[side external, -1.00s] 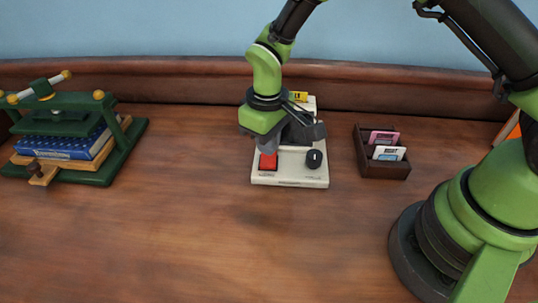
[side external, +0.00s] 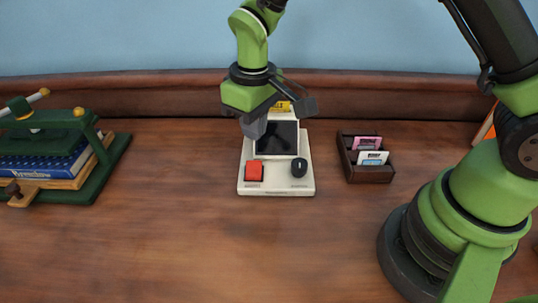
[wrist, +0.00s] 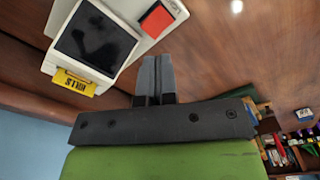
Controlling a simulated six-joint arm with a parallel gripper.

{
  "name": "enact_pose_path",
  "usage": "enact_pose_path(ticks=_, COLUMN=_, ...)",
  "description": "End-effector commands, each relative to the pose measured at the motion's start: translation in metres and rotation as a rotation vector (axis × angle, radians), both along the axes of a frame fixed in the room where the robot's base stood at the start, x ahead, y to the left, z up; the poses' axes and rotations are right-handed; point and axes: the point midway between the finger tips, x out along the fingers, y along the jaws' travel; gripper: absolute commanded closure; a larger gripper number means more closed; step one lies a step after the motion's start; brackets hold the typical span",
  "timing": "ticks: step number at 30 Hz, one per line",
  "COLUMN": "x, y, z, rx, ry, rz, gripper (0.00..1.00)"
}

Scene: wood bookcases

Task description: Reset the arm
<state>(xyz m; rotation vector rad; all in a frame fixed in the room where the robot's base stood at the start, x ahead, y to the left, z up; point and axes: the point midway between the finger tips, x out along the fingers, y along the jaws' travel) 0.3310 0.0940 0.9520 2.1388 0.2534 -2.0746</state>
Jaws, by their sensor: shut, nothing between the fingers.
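My gripper (side external: 254,130) is shut and empty, and hangs in the air above the left part of a small white device in the side external view. In the wrist view its closed fingers (wrist: 156,66) point toward the device. The device (side external: 282,187) has a dark screen (side external: 277,138), a red button (side external: 254,171) at front left and a black knob (side external: 299,168) at front right. The fingers look clear of the red button. A yellow card (wrist: 74,82) reading "BILLS" sticks out at the device's back edge.
A dark wooden card holder (side external: 367,174) with a pink and a white card stands right of the device. A green press (side external: 112,160) holding a blue book (side external: 45,165) is at the left. The front of the wooden desk (side external: 190,250) is clear.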

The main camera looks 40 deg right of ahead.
Motion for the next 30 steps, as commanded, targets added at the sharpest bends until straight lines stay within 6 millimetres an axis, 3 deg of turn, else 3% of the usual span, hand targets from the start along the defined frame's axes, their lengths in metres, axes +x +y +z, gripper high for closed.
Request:
enact_pose_path(ticks=5, x=-0.018, y=-0.019, z=0.071, rx=0.062, ry=-0.11, rz=-0.121, gripper=1.0)
enact_pose_path(ticks=9, x=-0.047, y=-0.035, z=0.12, rx=0.12, ry=-0.2, rz=-0.228, gripper=1.0)
enact_pose_path(ticks=15, x=-0.102, y=-0.054, z=0.168, rx=0.207, ry=-0.329, rz=-0.37, gripper=1.0)
enact_pose_path(ticks=19, x=-0.139, y=-0.062, z=0.183, rx=0.262, ry=-0.411, rz=-0.451, gripper=1.0)
enact_pose_path(ticks=24, x=-0.173, y=-0.066, z=0.187, rx=0.319, ry=-0.489, rz=-0.526, gripper=1.0)
enact_pose_path(ticks=30, x=-0.188, y=-0.067, z=0.185, rx=0.344, ry=-0.525, rz=-0.559, gripper=1.0)
